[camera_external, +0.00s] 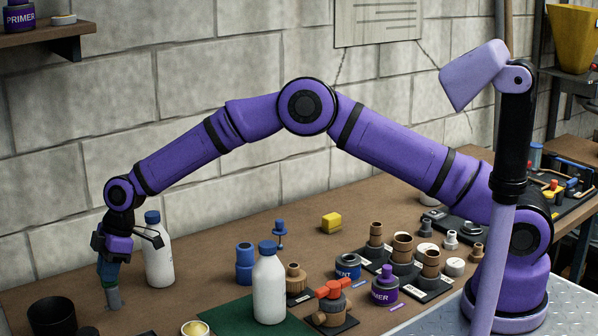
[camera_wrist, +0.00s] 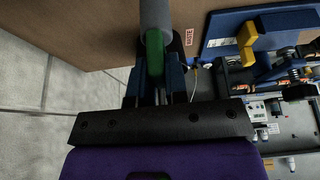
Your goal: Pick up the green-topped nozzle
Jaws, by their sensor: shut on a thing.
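The green-topped nozzle (camera_wrist: 154,54) is between the fingers of my gripper (camera_wrist: 155,82) in the wrist view. Its green top is at the fingers and its grey body extends beyond them. In the external view my gripper (camera_external: 108,272) points down at the left end of the bench, shut on the nozzle. The nozzle's grey lower part (camera_external: 113,298) hangs below the fingers, while most of its top is hidden by them. I cannot tell whether its lower end touches the bench.
A white bottle with a blue cap (camera_external: 158,255) stands close to the right of my gripper. A black cup (camera_external: 52,316) stands at the lower left. Several fittings and cans crowd the bench (camera_external: 200,262) further right.

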